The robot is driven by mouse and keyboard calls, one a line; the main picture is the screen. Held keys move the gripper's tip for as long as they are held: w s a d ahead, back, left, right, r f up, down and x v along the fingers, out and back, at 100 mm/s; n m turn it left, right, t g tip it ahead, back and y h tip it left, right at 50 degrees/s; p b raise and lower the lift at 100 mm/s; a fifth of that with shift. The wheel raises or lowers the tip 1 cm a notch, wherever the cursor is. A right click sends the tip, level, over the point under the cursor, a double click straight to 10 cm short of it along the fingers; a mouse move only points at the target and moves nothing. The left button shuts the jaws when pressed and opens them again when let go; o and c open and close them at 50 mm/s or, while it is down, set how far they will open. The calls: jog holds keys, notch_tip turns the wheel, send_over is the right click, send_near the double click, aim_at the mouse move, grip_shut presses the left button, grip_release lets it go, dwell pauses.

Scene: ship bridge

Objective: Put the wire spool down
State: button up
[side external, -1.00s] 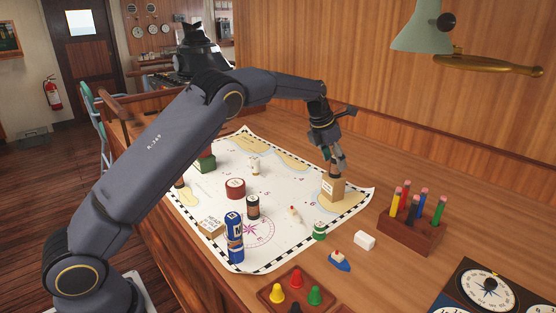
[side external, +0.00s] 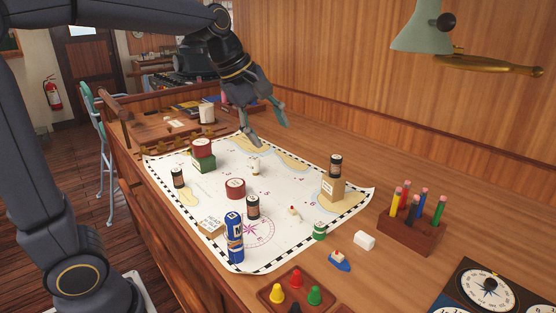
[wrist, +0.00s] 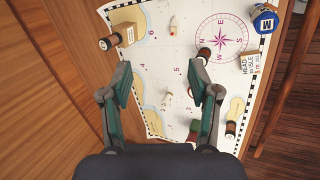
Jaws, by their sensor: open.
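A dark wire spool (side external: 335,166) stands upright on a small cardboard box (side external: 331,190) near the right corner of the chart. The spool (wrist: 106,43) and the box (wrist: 127,33) also show at upper left in the wrist view. My gripper (side external: 268,128) is open and empty above the far part of the chart, well to the left of the spool and apart from it.
On the chart (side external: 275,180) are a red cylinder (side external: 235,188), a green block (side external: 204,163) with another red cylinder on it, a labelled block (side external: 211,228) and a blue can (side external: 235,240). A pencil holder (side external: 410,230) stands at right. A lamp (side external: 420,30) hangs above.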

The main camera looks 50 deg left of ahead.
jog(key=s+d+f+m, duration=0.1)
jog(key=s+f+m, duration=0.2)
jog(key=s+m, duration=0.5)
jog(key=s+f+m+y, duration=0.1)
jog(key=s+f+m, duration=0.3)
jog(key=s+m, duration=0.4)
jog(key=shift+s+d+t+y, duration=0.3)
jog(key=shift+s+d, duration=0.05)
jog(key=shift+s, duration=0.5)
